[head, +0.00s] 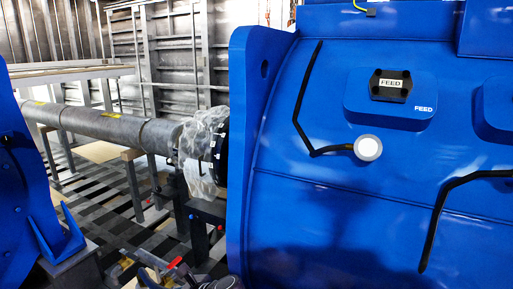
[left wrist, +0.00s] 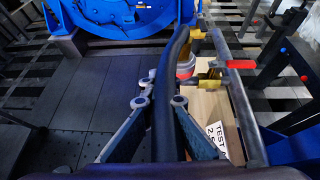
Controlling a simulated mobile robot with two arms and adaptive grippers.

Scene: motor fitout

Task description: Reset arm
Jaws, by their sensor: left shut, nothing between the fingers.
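My left gripper (left wrist: 163,98) shows in the left wrist view, its two grey fingers leaning together toward the middle. It is shut with nothing held. I cannot make out the left gripper clearly in the head view. My right gripper is in neither view. The large blue motor housing (head: 350,225) fills the right of the head view, with a FEED block (head: 390,85), black cables and a white round fitting (head: 368,148).
A long grey shaft (head: 125,130) on stands ends in clear plastic wrap (head: 203,150). Dark floor plates (left wrist: 75,85) at left are clear.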

